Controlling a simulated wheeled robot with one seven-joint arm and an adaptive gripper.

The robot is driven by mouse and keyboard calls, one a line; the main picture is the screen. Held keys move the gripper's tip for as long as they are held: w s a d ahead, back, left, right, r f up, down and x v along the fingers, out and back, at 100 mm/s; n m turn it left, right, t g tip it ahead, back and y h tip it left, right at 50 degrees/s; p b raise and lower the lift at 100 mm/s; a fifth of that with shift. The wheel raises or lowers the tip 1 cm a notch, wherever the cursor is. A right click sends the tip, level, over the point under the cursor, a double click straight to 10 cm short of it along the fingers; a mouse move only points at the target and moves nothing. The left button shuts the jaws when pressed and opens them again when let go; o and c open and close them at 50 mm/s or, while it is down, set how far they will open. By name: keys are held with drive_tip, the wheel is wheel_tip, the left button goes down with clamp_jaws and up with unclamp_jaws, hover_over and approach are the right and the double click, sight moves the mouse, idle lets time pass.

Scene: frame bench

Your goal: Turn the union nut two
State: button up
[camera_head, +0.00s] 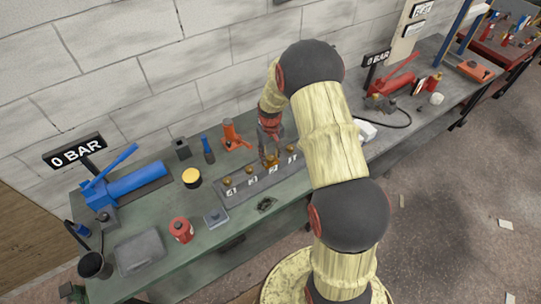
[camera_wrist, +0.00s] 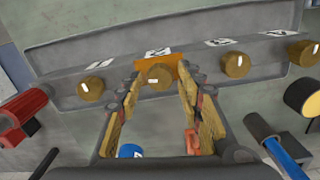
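The union nuts are round brass knobs in a row on a long grey block (camera_head: 240,196) with small white number plates. Union nut two (camera_wrist: 160,77) is in the middle of the wrist view, with an orange piece (camera_wrist: 146,63) behind it and its plate, which seems to read 2 (camera_wrist: 158,52), above. My gripper (camera_wrist: 159,74) is open, one finger on either side of this nut, with small gaps visible. Whether the tips reach past its face I cannot tell. In the head view my gripper (camera_head: 270,158) points down over the block and partly hides the nut.
Neighbouring nuts stand left (camera_wrist: 91,88) and right (camera_wrist: 236,65). An orange bottle jack (camera_head: 233,136), a blue-handled tool (camera_head: 207,150) and a yellow-topped tin (camera_head: 192,178) are behind the block. A red can (camera_head: 181,230) and a grey square piece (camera_head: 216,217) are in front.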

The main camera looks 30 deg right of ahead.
sight(271, 157)
drive_tip(key=shift+o, duration=0.4)
wheel_tip(271, 157, up, 12)
idle(0.5)
drive_tip(key=shift+s, duration=0.1)
idle(0.3)
drive_tip(key=s+a+r+t+b, duration=0.2)
drive_tip(key=s+a+r, duration=0.3)
drive_tip(key=s, duration=0.4)
drive_tip(key=s+a+r+t+b, duration=0.1)
drive_tip(key=s+a+r+b, duration=0.1)
drive_tip(key=s+a+r, duration=0.4)
drive_tip(key=s+a+r+n+t+b, duration=0.1)
drive_tip(key=s+a+r, duration=0.4)
drive_tip(key=s, duration=0.7)
drive_tip(key=shift+a+r+t+b, duration=0.25)
drive_tip(key=shift+r+t+b, duration=0.6)
drive_tip(key=shift+r, duration=0.3)
